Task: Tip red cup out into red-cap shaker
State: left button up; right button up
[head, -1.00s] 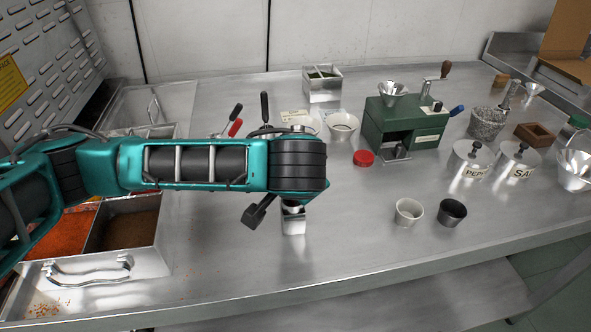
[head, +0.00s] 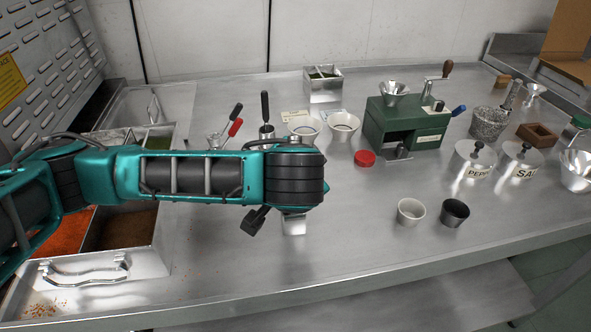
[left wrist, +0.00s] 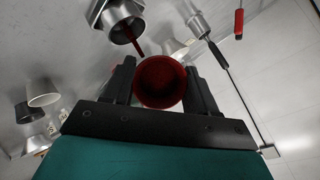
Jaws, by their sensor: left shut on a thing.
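My left gripper (left wrist: 160,88) is shut on the red cup (left wrist: 160,101), whose round mouth and red inside face the left wrist camera. An open metal shaker (left wrist: 122,32) shows just beyond the cup in that view, with a thin red streak between its mouth and the cup. In the head view the shaker (head: 293,226) stands on the counter, its top hidden behind my left arm; the gripper and cup are hidden there too. The loose red cap (head: 364,158) lies on the counter right of my arm. My right gripper is not in view.
A white cup (head: 411,212) and a black cup (head: 455,212) stand to the right. A green grinder (head: 405,125), pepper pot (head: 472,160) and salt pot (head: 517,160) are behind. Spice bins (head: 125,232) stand at left. The front counter is clear.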

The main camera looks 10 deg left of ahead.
pick_arm(q)
jog(key=shift+s+f+t+b, duration=0.15)
jog(key=shift+t+b, duration=0.55)
jog(key=shift+b, duration=0.15)
dwell(0.4)
jog(key=shift+s+f+n+t+b, duration=0.25)
jog(key=shift+t+b, duration=0.45)
jog(key=shift+b, duration=0.75)
jog(key=shift+s+f+n+t+b, duration=0.1)
jog(key=shift+f+t+b, duration=0.2)
jog(key=shift+t+b, duration=0.8)
dwell(0.4)
